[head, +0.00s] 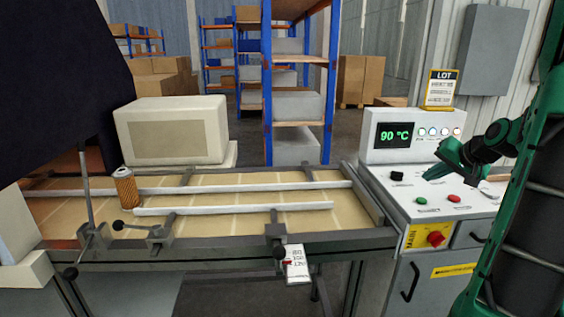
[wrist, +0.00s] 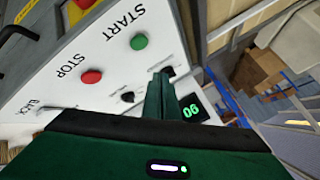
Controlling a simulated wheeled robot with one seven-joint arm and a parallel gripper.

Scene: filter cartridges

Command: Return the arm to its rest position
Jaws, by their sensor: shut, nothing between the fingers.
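My gripper (head: 437,174) is over the sloped top of the grey control console at the right, on the end of my green arm. Its fingers are together and empty. In the wrist view the green fingers (wrist: 158,98) point past the console's edge, between the black knob (wrist: 127,97) and the green display (wrist: 192,108). Whether the fingertips touch the console I cannot tell. In the head view the display (head: 395,135) reads 90 °C, and a black switch (head: 397,177) sits left of the gripper.
A green START button (wrist: 138,41) and red STOP button (wrist: 92,76) lie close by on the console. A red emergency knob (head: 435,239) is on its front. Shelves stand behind.

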